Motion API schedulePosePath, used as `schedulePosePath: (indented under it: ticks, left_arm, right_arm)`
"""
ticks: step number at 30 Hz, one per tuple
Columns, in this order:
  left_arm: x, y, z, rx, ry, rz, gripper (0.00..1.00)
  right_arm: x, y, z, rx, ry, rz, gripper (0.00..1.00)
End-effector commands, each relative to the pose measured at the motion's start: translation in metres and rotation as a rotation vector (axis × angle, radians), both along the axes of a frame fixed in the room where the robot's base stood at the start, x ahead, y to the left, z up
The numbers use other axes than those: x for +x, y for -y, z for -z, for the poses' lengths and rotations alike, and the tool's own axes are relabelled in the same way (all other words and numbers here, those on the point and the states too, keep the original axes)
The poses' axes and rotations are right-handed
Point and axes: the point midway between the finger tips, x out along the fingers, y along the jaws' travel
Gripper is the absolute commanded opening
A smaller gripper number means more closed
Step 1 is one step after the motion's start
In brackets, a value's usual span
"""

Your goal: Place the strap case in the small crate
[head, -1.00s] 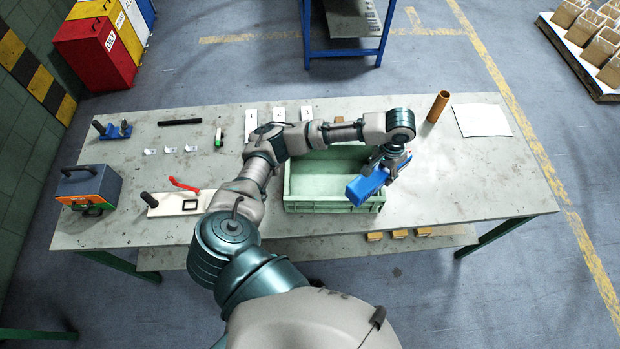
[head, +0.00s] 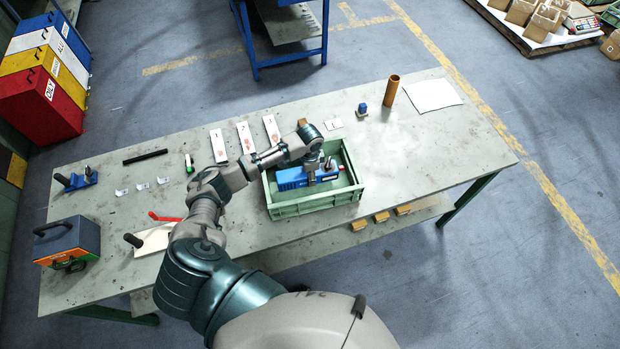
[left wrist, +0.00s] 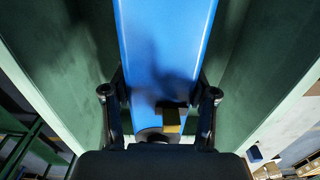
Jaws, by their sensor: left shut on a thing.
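The blue strap case (head: 291,179) lies lengthwise within the walls of the small green crate (head: 317,204). My left gripper (head: 318,174) reaches down into the crate and is shut on the case. In the left wrist view, the blue case (left wrist: 165,45) runs between the two fingers of my gripper (left wrist: 160,100), with green crate walls (left wrist: 58,75) on both sides. The head view looks down on the case low in the crate; whether it touches the floor I cannot tell. My right gripper is not in view.
A dark handled box (head: 68,243) stands at far left.

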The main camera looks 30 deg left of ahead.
Motion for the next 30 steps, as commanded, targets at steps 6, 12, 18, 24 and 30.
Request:
schedulePosePath:
  ticks: [6, 12, 18, 24, 30]
  left_arm:
    - [0.0, -0.001, 0.03, 0.001, -0.002, -0.002, 0.06]
    - [0.0, 0.003, 0.032, 0.005, -0.001, 0.0, 0.0]
    - [0.0, 0.004, 0.031, 0.006, -0.002, 0.0, 0.83]
    - [0.0, 0.001, 0.032, 0.003, -0.001, -0.001, 0.83]
    - [0.001, 0.0, 0.014, 0.001, 0.001, -0.001, 0.83]
  right_arm:
    - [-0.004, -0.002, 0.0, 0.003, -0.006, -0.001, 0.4]
    - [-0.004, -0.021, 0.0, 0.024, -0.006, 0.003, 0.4]
    - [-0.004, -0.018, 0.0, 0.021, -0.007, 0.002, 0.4]
    - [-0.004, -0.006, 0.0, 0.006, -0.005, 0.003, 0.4]
    - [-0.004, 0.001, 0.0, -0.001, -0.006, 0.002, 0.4]
